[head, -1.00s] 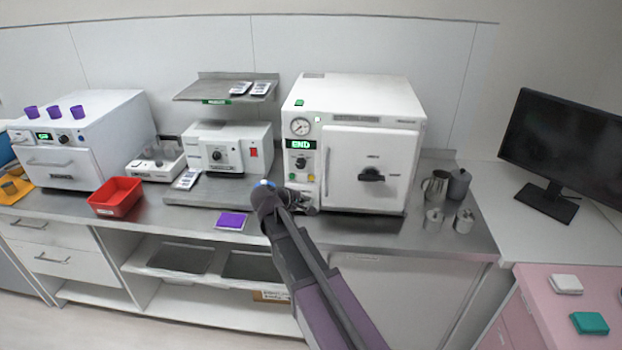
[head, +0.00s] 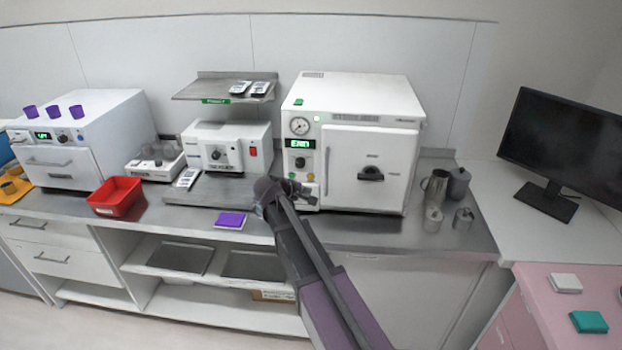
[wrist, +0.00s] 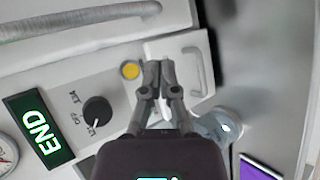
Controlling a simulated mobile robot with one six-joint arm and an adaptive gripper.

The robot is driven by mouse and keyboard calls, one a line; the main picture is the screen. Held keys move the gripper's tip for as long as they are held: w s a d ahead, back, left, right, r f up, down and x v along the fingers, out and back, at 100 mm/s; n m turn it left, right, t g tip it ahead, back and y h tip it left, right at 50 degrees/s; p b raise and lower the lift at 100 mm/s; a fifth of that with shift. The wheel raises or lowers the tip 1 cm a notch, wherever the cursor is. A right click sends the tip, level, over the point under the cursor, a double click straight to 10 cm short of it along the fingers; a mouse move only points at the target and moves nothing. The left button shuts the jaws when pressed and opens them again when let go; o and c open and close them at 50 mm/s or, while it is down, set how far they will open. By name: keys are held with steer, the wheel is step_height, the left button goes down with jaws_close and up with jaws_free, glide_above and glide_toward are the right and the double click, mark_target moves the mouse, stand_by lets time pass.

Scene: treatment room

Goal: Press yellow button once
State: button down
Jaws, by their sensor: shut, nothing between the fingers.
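The yellow button (wrist: 130,71) is a small round button on the white front panel of the steriliser, beside a black knob (wrist: 97,111) and the green END display (wrist: 38,127). In the head view the steriliser (head: 352,101) stands on the counter, and the button is small beside my gripper. My gripper (wrist: 158,66) is shut and empty. In the wrist view its fingertips appear just right of the button, with a small gap in the picture. I cannot tell how far they are from the panel. In the head view my gripper (head: 297,188) is in front of the lower left panel.
A bar handle (wrist: 80,20) juts out near the button. A small white box with a handle (wrist: 178,62) lies behind the fingers. A purple pad (head: 230,219) and a red bin (head: 116,197) are on the counter. Metal canisters (head: 458,184) stand to the right.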

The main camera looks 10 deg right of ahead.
mark_target(315, 181)
steer(key=shift+w+d, duration=0.25)
steer(key=shift+w, duration=0.5)
steer(key=shift+w+d, duration=0.25)
steer(key=shift+w, duration=0.55)
steer(key=shift+w+d, duration=0.25)
steer(key=shift+w, duration=0.5)
steer(key=shift+w, duration=0.1)
steer(key=shift+w+d, duration=0.1)
steer(key=shift+w, duration=0.2)
steer(key=shift+w+d, duration=0.15)
steer(key=shift+w, duration=0.25)
stand_by(0.8)
steer(key=shift+s, duration=0.1)
stand_by(0.3)
steer(key=shift+s+a, duration=0.25)
steer(key=shift+s, duration=0.45)
steer(key=s, duration=0.1)
steer(key=s+a, duration=0.1)
steer(key=s, duration=0.2)
steer(key=shift+s+a, duration=0.3)
steer(key=shift+s, duration=0.1)
stand_by(0.4)
